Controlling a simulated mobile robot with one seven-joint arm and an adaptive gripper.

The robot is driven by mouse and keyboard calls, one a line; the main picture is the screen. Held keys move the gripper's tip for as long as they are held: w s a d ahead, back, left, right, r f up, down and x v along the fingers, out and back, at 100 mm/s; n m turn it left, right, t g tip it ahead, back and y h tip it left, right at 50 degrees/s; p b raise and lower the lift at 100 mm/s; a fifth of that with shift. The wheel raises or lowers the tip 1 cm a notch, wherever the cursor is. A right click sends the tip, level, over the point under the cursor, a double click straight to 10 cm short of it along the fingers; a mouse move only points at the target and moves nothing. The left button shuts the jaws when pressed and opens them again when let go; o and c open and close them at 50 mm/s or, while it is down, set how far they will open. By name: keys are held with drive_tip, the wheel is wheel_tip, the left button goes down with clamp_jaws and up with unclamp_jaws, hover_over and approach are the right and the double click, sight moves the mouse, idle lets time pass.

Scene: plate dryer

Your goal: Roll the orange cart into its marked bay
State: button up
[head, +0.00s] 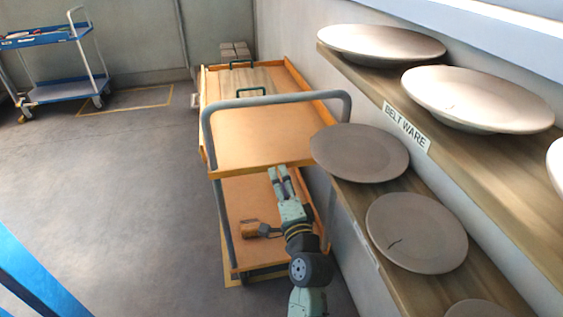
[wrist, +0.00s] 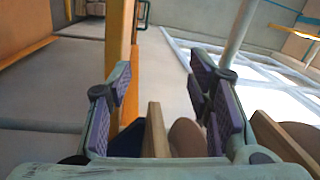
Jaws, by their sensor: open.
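The orange cart (head: 245,148) stands along the wall in the middle of the head view, with two decks and a grey tube handle (head: 262,101) at its near end. My gripper (head: 279,172) is open and sits beneath the handle by the near edge of the upper deck. In the wrist view my open gripper (wrist: 165,85) has nothing between its purple pads. An orange upright edge (wrist: 121,50) passes close by the left finger. A yellow outline (head: 128,107) marks empty floor at the back left. Yellow line (head: 230,275) also shows under the cart's near end.
A blue cart (head: 62,92) stands at the back left beside the outline. The grey floor (head: 115,180) left of the orange cart is clear.

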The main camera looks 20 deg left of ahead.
drive_tip(key=d+f+m+h, duration=0.1)
drive_tip(key=d+f+m, duration=0.2)
drive_tip(key=f, duration=0.3)
drive_tip(key=shift+g, duration=0.3)
drive_tip(key=p+x, duration=0.1)
drive_tip(key=x, duration=0.7)
drive_tip(key=p+x, duration=0.1)
drive_tip(key=x, duration=0.7)
drive_tip(key=shift+w+d, duration=0.3)
drive_tip(key=shift+c, duration=0.4)
clamp_jaws()
